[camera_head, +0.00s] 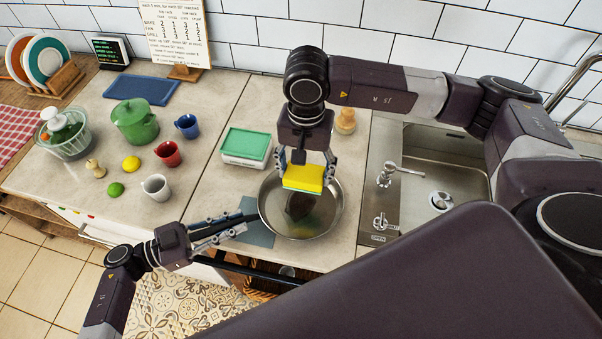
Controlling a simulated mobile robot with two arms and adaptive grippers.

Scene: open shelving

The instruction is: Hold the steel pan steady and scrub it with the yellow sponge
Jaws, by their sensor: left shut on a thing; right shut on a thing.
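The steel pan (325,226) sits on the counter left of the sink, with a dark stain (300,206) inside. My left gripper (240,222) is shut on the pan's dark handle, at the pan's left side. My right gripper (307,166) points down over the far part of the pan and is shut on the yellow sponge (303,175), which has a green underside. The sponge is over the pan's far inner area; I cannot tell whether it touches the steel. It hides part of the far rim.
A green-lidded box (246,146) stands just behind and left of the pan. A blue-grey mat (258,235) lies by the handle. The sink (440,165) and tap are at right. Cups (168,153), a green pot (135,122) and fruit stand at left.

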